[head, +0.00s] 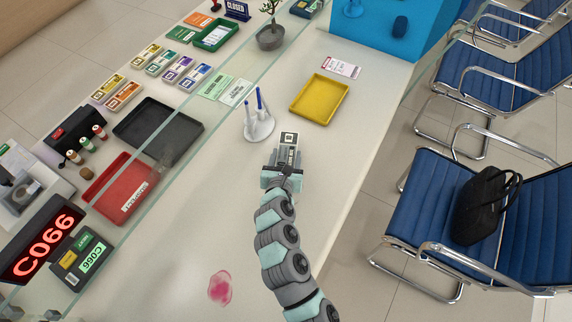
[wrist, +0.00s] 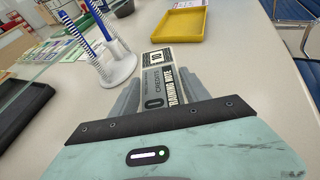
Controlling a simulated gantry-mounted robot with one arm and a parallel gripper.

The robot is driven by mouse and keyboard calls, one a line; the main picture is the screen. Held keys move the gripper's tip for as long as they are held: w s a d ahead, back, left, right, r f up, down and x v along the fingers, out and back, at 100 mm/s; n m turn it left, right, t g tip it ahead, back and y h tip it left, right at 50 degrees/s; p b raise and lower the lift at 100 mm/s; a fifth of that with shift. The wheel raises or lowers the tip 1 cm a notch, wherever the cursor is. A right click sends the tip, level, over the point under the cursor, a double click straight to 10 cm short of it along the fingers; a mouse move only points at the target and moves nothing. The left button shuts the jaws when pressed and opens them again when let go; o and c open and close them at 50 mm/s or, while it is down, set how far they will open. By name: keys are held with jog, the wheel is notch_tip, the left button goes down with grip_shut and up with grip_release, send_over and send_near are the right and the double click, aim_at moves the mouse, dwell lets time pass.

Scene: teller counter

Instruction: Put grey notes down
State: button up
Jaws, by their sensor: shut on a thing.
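The grey notes (head: 288,140) are a small banded bundle, grey with a white and black printed label. My gripper (head: 284,168) is shut on the near end of the bundle, and the far end sticks out past the fingers. In the wrist view the notes (wrist: 158,78) lie between the two grey fingers (wrist: 165,98), with print reading "10" and "credits". The bundle is over the pale counter, just right of the white pen stand; I cannot tell whether it touches the counter.
The white pen stand (head: 258,126) with blue pens is close on the left. A yellow tray (head: 320,99) lies empty beyond. A pink stain (head: 220,288) marks the near counter.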

jog(key=shift+f+b, duration=0.45)
jog(key=shift+f, duration=1.55)
jog(key=shift+r, duration=0.1)
jog(key=o, duration=1.4)
jog(key=shift+r, duration=0.1)
jog(key=shift+s+a+r, duration=0.1)
jog(key=shift+s+r, duration=0.05)
jog(key=shift+s, duration=0.15)
jog(key=p+v, duration=0.1)
jog(key=v, duration=0.9)
jog(key=shift+s, duration=0.35)
jog(key=shift+o, duration=0.4)
jog(key=shift+s+a+r, duration=0.1)
jog(key=shift+s+a, duration=0.05)
jog(key=shift+s, duration=0.15)
